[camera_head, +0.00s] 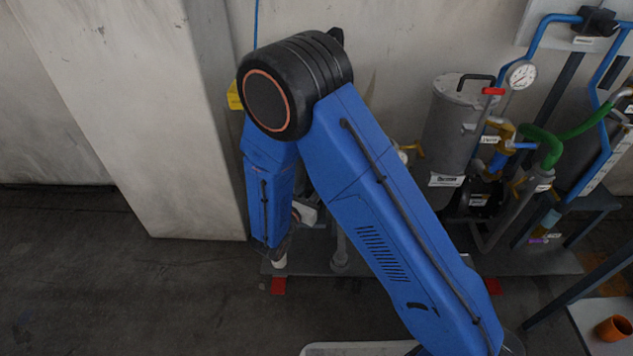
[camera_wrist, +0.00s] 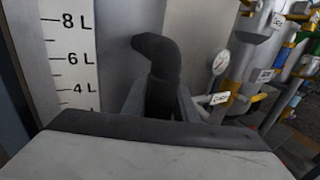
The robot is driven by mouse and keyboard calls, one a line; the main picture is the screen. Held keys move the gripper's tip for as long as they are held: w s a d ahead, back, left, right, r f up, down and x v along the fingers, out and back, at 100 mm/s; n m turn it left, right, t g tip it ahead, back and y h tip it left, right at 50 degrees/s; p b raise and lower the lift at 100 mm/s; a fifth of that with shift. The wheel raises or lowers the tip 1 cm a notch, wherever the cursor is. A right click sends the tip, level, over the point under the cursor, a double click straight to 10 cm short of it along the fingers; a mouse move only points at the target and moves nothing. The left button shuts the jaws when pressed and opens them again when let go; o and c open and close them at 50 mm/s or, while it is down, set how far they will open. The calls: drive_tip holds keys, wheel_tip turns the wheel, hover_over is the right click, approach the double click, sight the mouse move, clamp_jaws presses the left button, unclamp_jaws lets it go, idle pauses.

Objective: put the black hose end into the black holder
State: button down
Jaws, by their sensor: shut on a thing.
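In the wrist view, the black hose end (camera_wrist: 161,62) stands up between the two grey fingers of my gripper (camera_wrist: 159,96). The fingers are closed on it from both sides. Its upper part bends over to the left and its tip is free. Its lower part is hidden behind the dark edge in front. In the head view my blue arm covers the hose end and the gripper. I cannot surely make out the black holder in either view. A black block (camera_head: 597,21) sits on the plate at the top right, but I cannot tell what it is.
A white litre scale (camera_wrist: 70,58) is close at the left in the wrist view. A grey tank (camera_head: 452,128), a pressure gauge (camera_head: 521,74) and green pipework (camera_head: 548,142) stand right of my arm. An orange cup (camera_head: 612,328) is at lower right. The left floor is clear.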

drive_tip(key=shift+f, duration=0.55)
drive_tip(key=c, duration=1.3)
unclamp_jaws()
drive_tip(key=shift+c, duration=0.2)
drive_tip(key=v, duration=1.7)
drive_tip(key=shift+s, duration=0.2)
